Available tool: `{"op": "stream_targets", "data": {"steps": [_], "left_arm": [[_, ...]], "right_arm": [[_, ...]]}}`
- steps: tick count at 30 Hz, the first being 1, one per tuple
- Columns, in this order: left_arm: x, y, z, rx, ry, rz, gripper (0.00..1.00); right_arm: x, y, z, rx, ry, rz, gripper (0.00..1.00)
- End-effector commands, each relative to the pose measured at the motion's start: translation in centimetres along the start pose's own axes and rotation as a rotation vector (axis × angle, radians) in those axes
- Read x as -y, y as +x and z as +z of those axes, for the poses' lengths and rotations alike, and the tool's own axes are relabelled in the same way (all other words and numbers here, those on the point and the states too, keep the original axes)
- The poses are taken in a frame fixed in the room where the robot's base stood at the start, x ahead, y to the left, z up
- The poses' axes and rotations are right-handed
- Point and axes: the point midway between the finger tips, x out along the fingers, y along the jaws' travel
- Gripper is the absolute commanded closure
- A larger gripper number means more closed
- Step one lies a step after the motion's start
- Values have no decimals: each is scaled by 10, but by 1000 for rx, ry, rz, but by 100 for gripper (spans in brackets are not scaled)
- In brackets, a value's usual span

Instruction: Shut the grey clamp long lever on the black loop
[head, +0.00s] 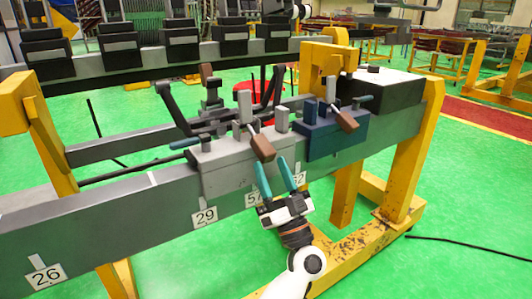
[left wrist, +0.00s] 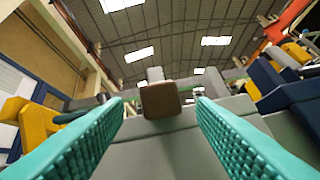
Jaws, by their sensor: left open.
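The grey clamp (head: 227,170) sits on the near grey beam. Its long lever ends in a brown handle (head: 263,148) that tilts toward me. The black loop (head: 178,112) rises in a V behind and over the grey clamp; its contact with the clamp is hard to make out. My left gripper (head: 290,161) is open, its teal fingers just in front of and below the brown handle. In the left wrist view the brown handle (left wrist: 161,100) shows between the two spread fingertips, with clear space on both sides. My right gripper is not in view.
A blue clamp (head: 335,137) with its own brown handle stands close to the right on the same beam (head: 120,212). Green floor lies open in front.

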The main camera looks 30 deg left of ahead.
Motion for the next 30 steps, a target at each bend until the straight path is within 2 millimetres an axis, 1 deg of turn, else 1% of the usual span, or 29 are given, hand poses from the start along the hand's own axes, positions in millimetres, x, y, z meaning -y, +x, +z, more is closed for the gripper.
{"op": "stream_targets", "data": {"steps": [1, 3, 6, 9, 13, 20, 21, 23, 27, 30], "left_arm": [[0, 10, 0, 3, 0, 2, 49], [0, 22, 1, 4, -1, 2, 49], [0, 36, 0, 2, -1, 1, 49], [0, 45, 0, 2, 1, 0, 49], [0, 50, 0, 1, 0, -2, 49], [0, 50, 0, 1, 0, -2, 49], [0, 50, 0, 1, 0, -2, 52], [0, 50, 0, 1, 0, -2, 62], [0, 50, 0, 1, 0, -2, 85], [0, 50, 0, 1, 0, -2, 100]], "right_arm": [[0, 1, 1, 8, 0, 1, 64], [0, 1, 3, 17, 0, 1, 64], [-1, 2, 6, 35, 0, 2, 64], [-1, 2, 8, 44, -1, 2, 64], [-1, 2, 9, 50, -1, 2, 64], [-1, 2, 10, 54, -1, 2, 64], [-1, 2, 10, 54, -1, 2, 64], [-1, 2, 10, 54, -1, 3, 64], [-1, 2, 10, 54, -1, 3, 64], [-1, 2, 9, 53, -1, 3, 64]]}}
